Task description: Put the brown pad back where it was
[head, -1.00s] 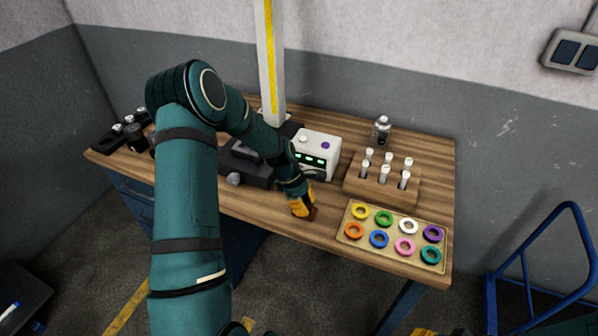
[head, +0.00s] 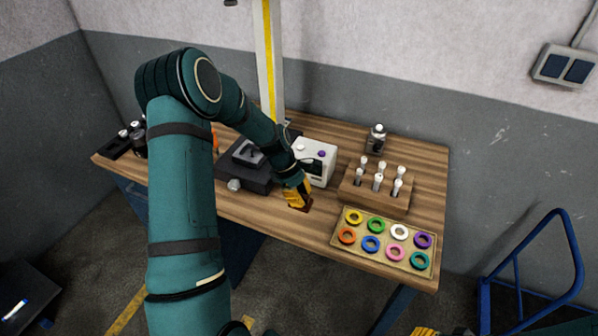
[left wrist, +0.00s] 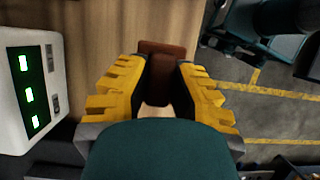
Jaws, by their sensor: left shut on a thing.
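My left gripper (head: 299,197) is shut on the brown pad (head: 304,206), near the bench's front edge, left of the ring tray. In the left wrist view the brown pad (left wrist: 162,68) sits between the yellow fingers of the left gripper (left wrist: 162,82), and its far end sticks out past them. The fingers hide part of the pad. I cannot tell whether the pad touches the bench top. A yellow part of my right gripper (head: 425,331) shows at the bottom edge of the head view; its fingertips are cut off.
The wooden bench (head: 245,207) has a white box (head: 319,158) behind the left gripper and a black device (head: 245,172) to the left. A tray of coloured rings (head: 383,262) and a wooden vial rack (head: 372,200) stand to the right. A blue rail (head: 545,250) stands beyond the bench.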

